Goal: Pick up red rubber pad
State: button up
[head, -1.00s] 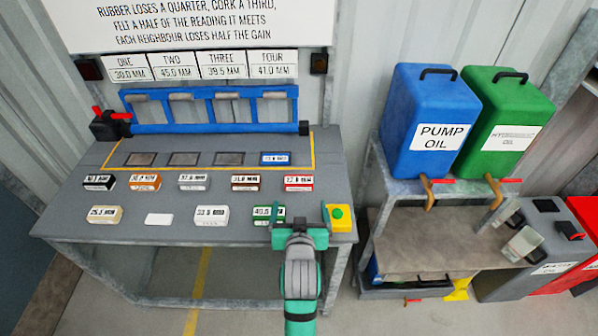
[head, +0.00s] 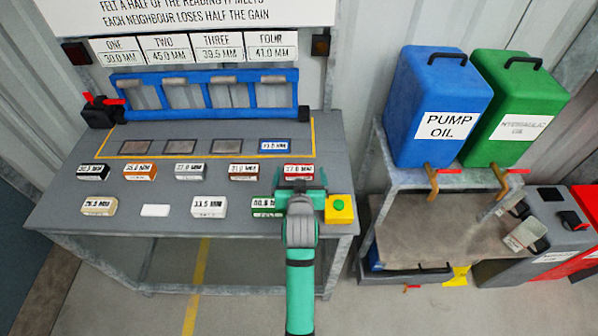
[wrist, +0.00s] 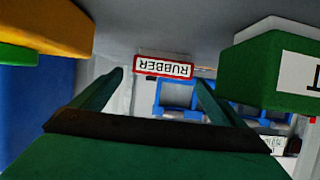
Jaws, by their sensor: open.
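The red rubber pad (head: 299,170) lies at the right end of the back row of loose pads on the grey bench. Its white-labelled top shows just beyond my gripper (head: 301,185), which hides its near part. In the wrist view the pad (wrist: 163,66) shows upside down with the word RUBBER on a red-edged face. It sits ahead, between the two fingers of my gripper (wrist: 162,85). My gripper is open and empty, and the pad appears still beyond the fingertips.
A green pad (head: 266,207) lies left of my gripper, and a yellow box with a green button (head: 339,209) lies right of it. A blue pad (head: 275,146) sits in the marked slots behind. The blue clamp frame (head: 208,92) stands at the back.

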aim_at(299, 169)
jog(key=shift+x, duration=2)
jog(key=shift+s+a+f, duration=0.1)
jog(key=c, duration=1.2)
